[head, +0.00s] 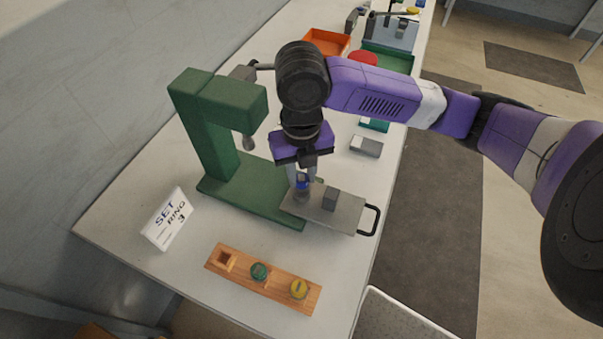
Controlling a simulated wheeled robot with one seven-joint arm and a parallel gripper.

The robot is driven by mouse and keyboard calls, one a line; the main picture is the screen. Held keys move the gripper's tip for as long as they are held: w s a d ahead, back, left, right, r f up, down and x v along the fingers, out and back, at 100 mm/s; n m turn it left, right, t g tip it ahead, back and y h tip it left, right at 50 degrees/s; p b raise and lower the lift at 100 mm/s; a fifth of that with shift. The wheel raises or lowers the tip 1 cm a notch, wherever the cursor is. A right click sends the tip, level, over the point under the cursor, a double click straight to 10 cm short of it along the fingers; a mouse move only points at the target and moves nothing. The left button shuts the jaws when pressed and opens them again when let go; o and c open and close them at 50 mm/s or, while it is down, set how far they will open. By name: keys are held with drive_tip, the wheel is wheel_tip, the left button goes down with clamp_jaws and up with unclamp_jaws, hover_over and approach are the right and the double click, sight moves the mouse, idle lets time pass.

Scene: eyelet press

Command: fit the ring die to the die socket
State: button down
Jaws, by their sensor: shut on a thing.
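My gripper (302,175) points down over the left part of a grey metal plate (345,214) at the foot of the green press. It is shut on a small die with a blue top (302,183), which I take to be the ring die. A short grey round part (301,196) shows directly below the blue, at the plate, where the die socket seems to be. I cannot tell whether this is the die's lower body or the socket, nor whether the die is seated. The fingers partly hide the die.
The green press (212,130) stands close on the left. A grey block (331,198) sits on the plate, right of the gripper. A wooden rack (240,282) in front has an empty left hole, a green die (260,271) and a yellow die (299,288). A card (167,218) reads "SET RING 3".

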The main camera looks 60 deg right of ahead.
drive_tip(key=shift+w+d+f+b, duration=0.2)
drive_tip(key=shift+d+f+b, duration=0.3)
drive_tip(key=shift+f+b, duration=0.15)
drive_tip(key=c, duration=1.2)
unclamp_jaws()
drive_tip(key=shift+o, duration=0.7)
drive_tip(key=shift+a, duration=0.15)
